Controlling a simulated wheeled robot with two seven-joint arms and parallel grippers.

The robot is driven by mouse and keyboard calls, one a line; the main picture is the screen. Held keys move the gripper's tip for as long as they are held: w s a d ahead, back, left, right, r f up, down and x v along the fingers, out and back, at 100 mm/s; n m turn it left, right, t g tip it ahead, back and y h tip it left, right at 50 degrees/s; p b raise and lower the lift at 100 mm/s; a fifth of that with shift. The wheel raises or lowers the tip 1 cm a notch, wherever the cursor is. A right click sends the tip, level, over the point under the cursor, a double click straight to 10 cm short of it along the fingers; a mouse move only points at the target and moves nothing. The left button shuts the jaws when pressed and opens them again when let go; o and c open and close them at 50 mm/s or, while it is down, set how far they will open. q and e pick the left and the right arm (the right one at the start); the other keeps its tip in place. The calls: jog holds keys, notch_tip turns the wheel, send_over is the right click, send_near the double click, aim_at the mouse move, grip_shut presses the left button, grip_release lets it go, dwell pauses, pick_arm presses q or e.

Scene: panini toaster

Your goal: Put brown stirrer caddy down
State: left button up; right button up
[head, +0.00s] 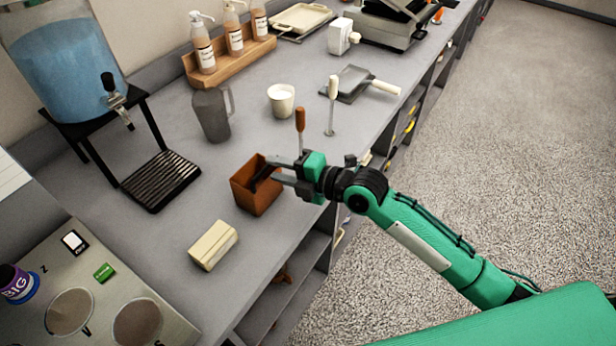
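The brown stirrer caddy (252,197) is an open-topped, box-like holder at the front part of the grey counter. My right gripper (276,172) reaches in from the right, with its fingers at the caddy's upper right rim. One finger appears to lie over the caddy's opening and the other along its right side, so the wall seems to be between them. I cannot tell whether the fingers press on it. The caddy looks upright and at or very near the counter top; its base contact is unclear. My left gripper is not in view.
A cream block (213,246) stands in front of the caddy. A grey pitcher (211,116), a white cup (281,101) and a black drip tray (160,180) stand behind and left. Upright brown-handled (300,120) and white-handled (333,92) tools stand beyond the gripper. The counter's edge runs close on the right.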

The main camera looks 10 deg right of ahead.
jog(key=b+v, duration=0.2)
jog(key=v, duration=0.6)
jog(key=shift+s+d, duration=0.15)
jog(key=shift+d, duration=0.05)
jog(key=s+d+f+m+g+h, duration=0.25)
jog(key=s+f+m+h, duration=0.55)
jog(key=f+m, duration=0.55)
jog(key=s+d+f+m+g+h, duration=0.2)
jog(key=s+d+f+m, duration=0.3)
jog(key=s, duration=0.3)
jog(key=s+d+f+m+g+h, duration=0.2)
jog(key=s+d+m, duration=0.3)
jog(key=s+m, duration=0.25)
notch_tip(320, 180, down, 30)
jog(key=s+d+f+g, duration=0.2)
jog(key=s+f, duration=1.7)
jog(key=f, duration=0.2)
jog(key=shift+d, duration=0.4)
